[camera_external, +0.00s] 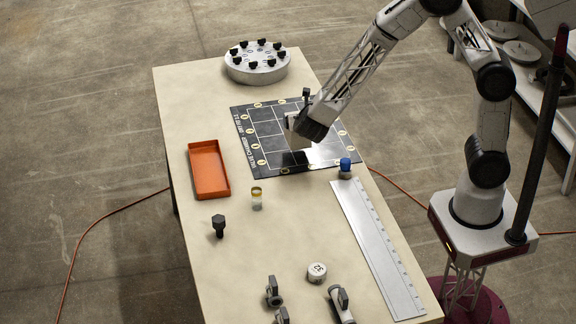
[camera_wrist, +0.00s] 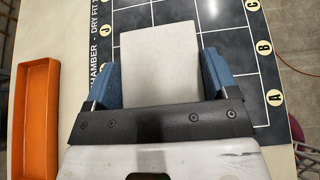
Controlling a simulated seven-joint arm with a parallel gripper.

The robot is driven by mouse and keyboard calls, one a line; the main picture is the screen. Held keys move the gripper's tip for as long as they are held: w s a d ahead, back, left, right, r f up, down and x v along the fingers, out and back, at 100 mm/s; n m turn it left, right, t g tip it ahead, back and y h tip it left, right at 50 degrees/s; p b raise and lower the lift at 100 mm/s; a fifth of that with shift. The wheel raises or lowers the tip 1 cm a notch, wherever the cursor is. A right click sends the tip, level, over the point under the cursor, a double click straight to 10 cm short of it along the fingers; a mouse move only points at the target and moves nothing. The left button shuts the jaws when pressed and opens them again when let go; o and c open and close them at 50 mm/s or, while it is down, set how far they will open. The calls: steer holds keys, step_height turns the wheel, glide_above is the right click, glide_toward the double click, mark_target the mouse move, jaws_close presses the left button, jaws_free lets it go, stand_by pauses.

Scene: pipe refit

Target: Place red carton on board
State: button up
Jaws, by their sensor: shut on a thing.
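The board (camera_external: 270,128) is a black mat with a white grid and round pale marks, lying flat on the table; its grid also shows in the wrist view (camera_wrist: 225,40). My gripper (camera_external: 298,124) is low over the board's middle to right part. In the wrist view, its blue-padded fingers (camera_wrist: 160,75) are shut on a pale grey, flat-faced box-like thing (camera_wrist: 160,55). No red shows on that face, so I cannot tell whether it is the red carton.
An open orange tray (camera_external: 209,170) lies left of the board. A round grey flange with black knobs (camera_external: 257,66) stands behind. A blue-capped jar (camera_external: 345,168), a clear vial (camera_external: 257,198), a black bolt (camera_external: 218,226) and a steel ruler (camera_external: 378,250) are nearer.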

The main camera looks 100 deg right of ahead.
steer(key=shift+w+d, duration=0.5)
steer(key=shift+w, duration=0.35)
steer(key=shift+f, duration=0.2)
steer(key=shift+f, duration=1.6)
steer(key=shift+f, duration=0.15)
steer(key=o, duration=1)
steer(key=v, duration=1.2)
